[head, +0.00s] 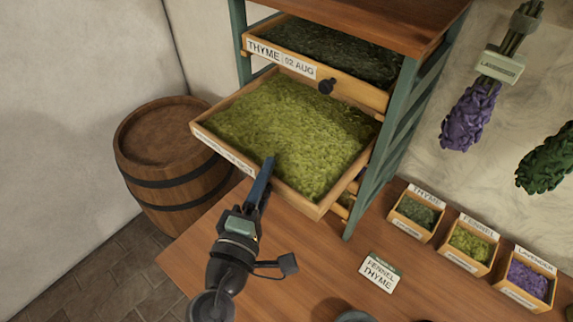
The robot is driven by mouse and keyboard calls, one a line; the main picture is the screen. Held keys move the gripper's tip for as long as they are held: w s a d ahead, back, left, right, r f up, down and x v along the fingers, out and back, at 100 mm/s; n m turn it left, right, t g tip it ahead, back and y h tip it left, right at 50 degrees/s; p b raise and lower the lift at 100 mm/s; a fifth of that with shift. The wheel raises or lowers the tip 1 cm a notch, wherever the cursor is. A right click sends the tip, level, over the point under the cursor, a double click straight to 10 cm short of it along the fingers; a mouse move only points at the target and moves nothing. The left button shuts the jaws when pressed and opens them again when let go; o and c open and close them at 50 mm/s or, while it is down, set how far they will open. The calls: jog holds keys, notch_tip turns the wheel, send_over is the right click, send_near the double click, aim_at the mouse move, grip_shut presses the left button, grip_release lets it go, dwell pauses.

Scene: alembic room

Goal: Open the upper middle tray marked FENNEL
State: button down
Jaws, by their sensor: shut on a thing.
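The pulled-out tray (319,212) is a wooden drawer full of yellow-green dried herb. It sticks far out of the teal-framed rack (393,118), below the tray labelled THYME 02 AUG (349,93). Its front label (222,154) is seen at a steep angle and I cannot read it. My gripper (266,172) is at the middle of the tray's front edge, with its fingers shut there. The knob it would cover is hidden behind the fingers.
A wooden barrel (170,150) stands left of the tray. Small labelled boxes of thyme (414,213), fennel (469,246) and lavender (526,280) sit on the wooden table (328,268) at right. A FENNEL THYME card (380,272) lies nearby. Herb bunches hang on the wall.

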jog(key=s+a, duration=0.1)
jog(key=s+a+b, duration=0.1)
jog(key=s, duration=0.1)
jog(key=shift+s+a, duration=0.2)
jog(key=shift+a, duration=0.05)
jog(key=c, duration=0.6)
grip_release()
jog(key=shift+c, duration=0.2)
jog(key=b+v, duration=0.5)
jog(key=v, duration=0.8)
